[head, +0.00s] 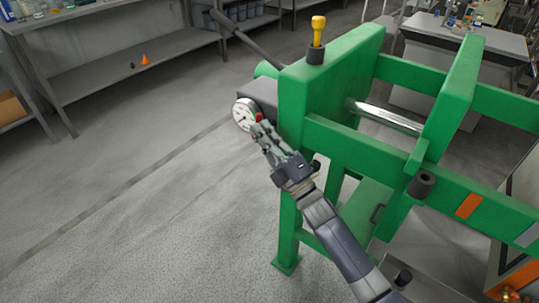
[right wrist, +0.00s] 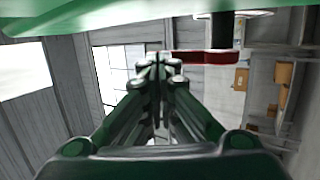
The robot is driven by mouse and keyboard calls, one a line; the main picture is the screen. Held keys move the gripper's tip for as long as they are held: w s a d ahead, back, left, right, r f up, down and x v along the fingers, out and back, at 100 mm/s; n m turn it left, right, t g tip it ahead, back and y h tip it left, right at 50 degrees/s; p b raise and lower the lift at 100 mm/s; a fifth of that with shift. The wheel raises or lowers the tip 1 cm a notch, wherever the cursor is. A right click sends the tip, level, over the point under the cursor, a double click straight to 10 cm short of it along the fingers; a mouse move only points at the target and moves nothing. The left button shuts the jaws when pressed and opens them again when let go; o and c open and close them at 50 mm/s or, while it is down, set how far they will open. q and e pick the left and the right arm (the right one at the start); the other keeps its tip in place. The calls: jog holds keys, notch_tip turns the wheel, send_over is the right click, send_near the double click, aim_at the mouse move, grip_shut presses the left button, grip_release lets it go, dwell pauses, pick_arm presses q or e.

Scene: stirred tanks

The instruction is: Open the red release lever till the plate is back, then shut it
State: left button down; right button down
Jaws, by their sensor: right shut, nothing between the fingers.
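The red release lever (head: 259,117) shows as a small red bit beside the round gauge on the green press. It also shows in the right wrist view as a red bar (right wrist: 205,57), beyond and to the right of the fingertips. My right gripper (head: 262,129) is shut and empty, with its fingertips close to the lever. I cannot tell whether they touch it. The right wrist view shows the fingers (right wrist: 155,75) together. The green plate (head: 455,90) stands at the end of a bare shiny rod (head: 390,117), apart from the press's end block. My left gripper is out of view.
The round gauge (head: 245,114) sits beside the lever. A yellow-handled part (head: 318,30) stands on the green end block (head: 335,75), and a dark pump handle (head: 235,32) reaches up left. Grey shelving (head: 130,75) stands behind; the floor at left is clear.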

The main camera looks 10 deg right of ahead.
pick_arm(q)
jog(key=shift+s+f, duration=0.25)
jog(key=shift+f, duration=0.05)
pick_arm(e)
jog(key=shift+w+a+r, duration=0.25)
jog(key=shift+w, duration=0.05)
jog(key=shift+d, duration=0.1)
